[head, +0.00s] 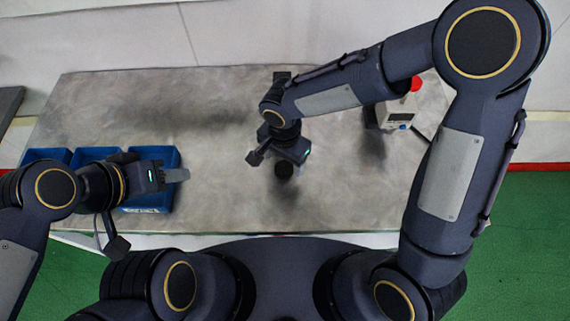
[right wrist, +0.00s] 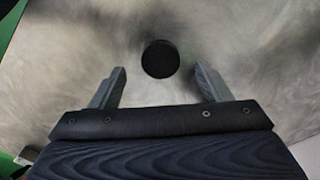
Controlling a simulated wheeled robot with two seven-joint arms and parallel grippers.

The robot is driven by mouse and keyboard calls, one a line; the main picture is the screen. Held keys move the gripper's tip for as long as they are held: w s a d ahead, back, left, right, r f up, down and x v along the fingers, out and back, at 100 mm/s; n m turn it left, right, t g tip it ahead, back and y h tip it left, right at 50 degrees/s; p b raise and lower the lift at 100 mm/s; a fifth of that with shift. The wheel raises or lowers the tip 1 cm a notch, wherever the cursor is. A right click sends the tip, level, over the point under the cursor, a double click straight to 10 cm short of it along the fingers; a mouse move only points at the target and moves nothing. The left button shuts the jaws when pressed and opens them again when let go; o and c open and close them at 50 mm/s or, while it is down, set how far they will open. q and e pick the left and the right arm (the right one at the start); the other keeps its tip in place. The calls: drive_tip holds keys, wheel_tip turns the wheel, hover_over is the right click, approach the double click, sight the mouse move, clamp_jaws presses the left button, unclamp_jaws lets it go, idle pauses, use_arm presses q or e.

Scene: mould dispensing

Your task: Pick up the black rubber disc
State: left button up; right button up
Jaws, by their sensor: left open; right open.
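The black rubber disc (right wrist: 160,59) lies flat on the grey table in the right wrist view, just beyond and between my right gripper's fingertips. In the head view the disc (head: 284,170) shows as a small dark round at the lower edge of my right gripper. My right gripper (right wrist: 160,77) is open and empty, with its two fingers apart on either side of the disc's line. It does not touch the disc. My left gripper (head: 177,175) is open and hangs over the blue bins at the left; its fingers overlap in this view.
Several blue bins (head: 160,155) stand at the table's left end, partly hidden by my left arm. A white device with a red button (head: 391,112) stands at the table's right. The table (head: 225,190) is clear between the bins and the disc.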

sight(284, 168)
wheel_tip(284, 168, down, 3)
drive_tip(key=shift+w+f, duration=0.1)
drive_tip(key=shift+f, duration=0.05)
drive_tip(key=c, duration=1.1)
drive_tip(key=shift+o, duration=0.2)
